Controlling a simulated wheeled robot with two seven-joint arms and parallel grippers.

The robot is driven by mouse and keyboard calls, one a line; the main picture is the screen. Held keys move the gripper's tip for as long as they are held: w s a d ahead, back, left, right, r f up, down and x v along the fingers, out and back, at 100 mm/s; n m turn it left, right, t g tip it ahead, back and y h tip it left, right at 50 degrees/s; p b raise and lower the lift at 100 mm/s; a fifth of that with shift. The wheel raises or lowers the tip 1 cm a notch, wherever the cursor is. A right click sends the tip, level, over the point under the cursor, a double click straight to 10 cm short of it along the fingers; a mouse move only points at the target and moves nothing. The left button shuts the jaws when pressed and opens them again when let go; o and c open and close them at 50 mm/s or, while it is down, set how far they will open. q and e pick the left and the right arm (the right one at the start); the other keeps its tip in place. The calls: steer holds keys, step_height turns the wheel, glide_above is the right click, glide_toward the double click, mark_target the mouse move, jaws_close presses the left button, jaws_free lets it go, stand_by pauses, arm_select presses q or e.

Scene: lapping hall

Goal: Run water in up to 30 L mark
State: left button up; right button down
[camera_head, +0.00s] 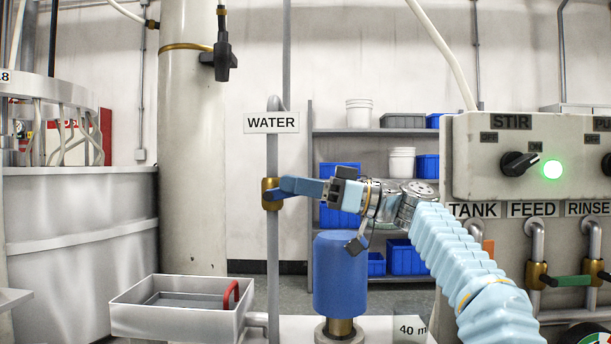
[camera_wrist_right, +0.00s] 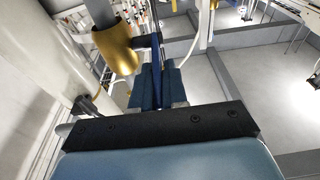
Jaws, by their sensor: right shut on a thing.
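The water pipe (camera_head: 273,150) stands upright at centre under a WATER sign (camera_head: 272,122). Its brass valve body (camera_head: 271,194) has a blue lever (camera_head: 285,191) pointing right, about level. My right gripper (camera_head: 302,187) is shut on this lever, reaching in from the right. The right wrist view shows the brass valve (camera_wrist_right: 115,48) just beyond the dark blue fingers (camera_wrist_right: 158,88), which partly hide the lever. No 30 L mark or water level is readable in either view. My left gripper is out of view.
A grey panel (camera_head: 470,160) at right has a STIR knob (camera_head: 519,163) and a lit green lamp (camera_head: 552,169). TANK, FEED and RINSE pipes stand below it. A blue cylinder (camera_head: 340,275) stands under my right arm. A grey tray (camera_head: 165,321) with a red handle is at lower left.

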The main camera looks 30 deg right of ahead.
steer(key=shift+a+r+g+h, duration=0.1)
steer(key=shift+r+g+h, duration=0.3)
steer(key=shift+h, duration=0.1)
steer(key=c, duration=1.2)
jaws_free()
steer(key=shift+w, duration=0.1)
steer(key=shift+c, duration=0.2)
steer(key=v, duration=0.7)
steer(key=shift+s, duration=0.2)
